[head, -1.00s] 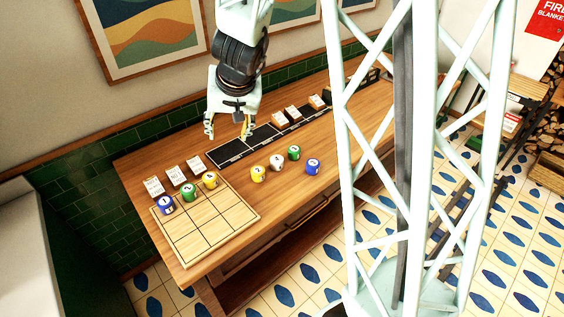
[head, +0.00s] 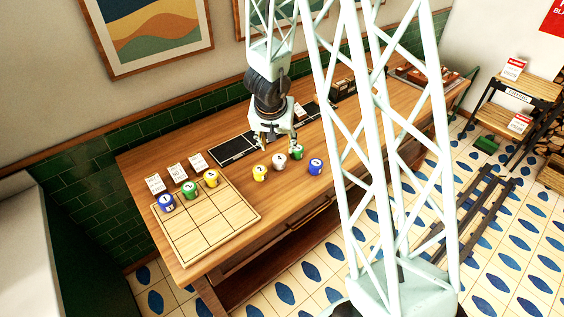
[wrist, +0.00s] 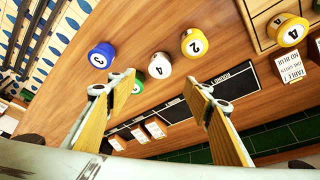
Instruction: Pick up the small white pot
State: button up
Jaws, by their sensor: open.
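The small white pot (head: 279,161) stands on the wooden counter in a loose row of pots. It also shows in the wrist view with a 4 on its lid (wrist: 159,66). My gripper (head: 278,144) is open and empty, pointing down just above and behind the white pot in the head view. In the wrist view the pot lies just beyond the gap between my fingertips (wrist: 158,79). It appears apart from both fingers. A green pot (wrist: 138,85) sits close beside the left finger in the wrist view, partly hidden by it.
A yellow pot (head: 260,173) stands left of the white one and a blue pot (head: 316,166) right. The gridded wooden board (head: 207,229) holds blue, green and yellow pots along its back row. White cards (head: 176,172) stand behind it. A dark strip (head: 233,149) lies along the wall.

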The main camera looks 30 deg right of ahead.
aim_at(279, 159)
jog(key=shift+f, duration=0.1)
dwell(0.3)
jog(key=shift+b+x, duration=2.45)
jog(key=shift+x, duration=1.8)
jog(key=shift+b+x, duration=1.55)
jog(key=shift+x, duration=1.05)
jog(key=shift+a, duration=0.1)
jog(key=shift+c, duration=0.6)
jog(key=c, duration=0.9)
jog(key=shift+r, duration=0.2)
